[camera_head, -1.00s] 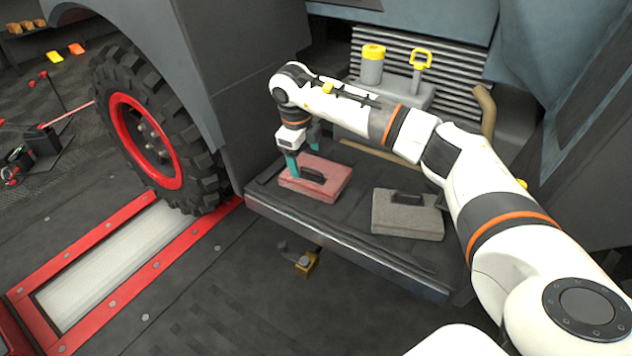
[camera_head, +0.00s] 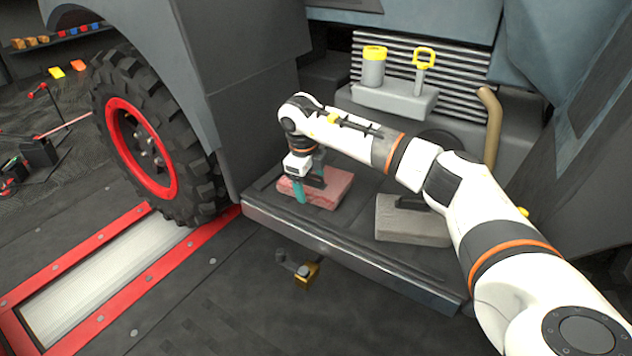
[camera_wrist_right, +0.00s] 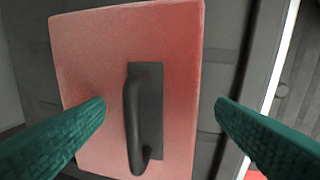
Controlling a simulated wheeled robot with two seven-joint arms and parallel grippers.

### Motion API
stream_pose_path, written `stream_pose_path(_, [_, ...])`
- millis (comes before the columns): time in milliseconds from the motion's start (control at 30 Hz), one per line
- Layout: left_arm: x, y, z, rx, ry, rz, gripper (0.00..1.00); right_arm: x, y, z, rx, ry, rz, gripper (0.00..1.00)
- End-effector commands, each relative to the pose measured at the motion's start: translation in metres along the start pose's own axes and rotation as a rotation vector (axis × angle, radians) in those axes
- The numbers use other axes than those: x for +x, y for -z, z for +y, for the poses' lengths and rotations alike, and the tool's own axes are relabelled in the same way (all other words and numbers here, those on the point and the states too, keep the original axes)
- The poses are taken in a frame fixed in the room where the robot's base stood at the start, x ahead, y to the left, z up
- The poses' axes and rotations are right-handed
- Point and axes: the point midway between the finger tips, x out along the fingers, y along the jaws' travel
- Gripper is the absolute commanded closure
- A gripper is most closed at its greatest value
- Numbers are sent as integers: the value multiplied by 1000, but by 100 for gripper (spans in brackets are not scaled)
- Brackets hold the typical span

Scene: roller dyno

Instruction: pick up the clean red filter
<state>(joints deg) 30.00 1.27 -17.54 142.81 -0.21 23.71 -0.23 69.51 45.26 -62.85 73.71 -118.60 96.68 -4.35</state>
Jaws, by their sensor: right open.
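The clean red filter (camera_head: 331,189) is a flat pinkish-red block with a black handle, lying on the dark step at the front of the vehicle. In the right wrist view the red filter (camera_wrist_right: 180,60) fills the middle, with its black handle (camera_wrist_right: 145,118) upright in the picture between the fingers. My right gripper (camera_head: 309,183) is open over the filter, its green fingers on either side of the handle. In the wrist view the right gripper (camera_wrist_right: 160,112) has its fingers apart, with nothing held. My left gripper is not in view.
A grey filter (camera_head: 408,222) with a dark handle lies to the right on the same step (camera_head: 350,257), partly behind my arm. A yellow-topped canister (camera_head: 373,68) and a yellow-handled dipstick (camera_head: 421,70) stand behind. A big red-rimmed wheel (camera_head: 140,148) is at left.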

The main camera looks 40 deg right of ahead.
Motion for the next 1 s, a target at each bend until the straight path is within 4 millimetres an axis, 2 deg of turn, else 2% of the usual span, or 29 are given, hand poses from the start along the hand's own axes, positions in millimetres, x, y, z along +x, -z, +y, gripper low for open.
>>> stream_pose_path(67, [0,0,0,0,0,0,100,0,0,0,0,0,0,21])
stream_pose_path(200, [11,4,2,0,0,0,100,-1,0,0,0,0,0,44])
stream_pose_path(433, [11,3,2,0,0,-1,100,0,0,0,0,1,0,80])
stream_pose_path(767, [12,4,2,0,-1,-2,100,-3,0,0,0,0,-1,81])
stream_pose_path(900, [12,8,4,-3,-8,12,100,-16,0,3,0,0,0,81])
stream_pose_path(1000, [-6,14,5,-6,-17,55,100,-32,0,6,0,0,1,82])
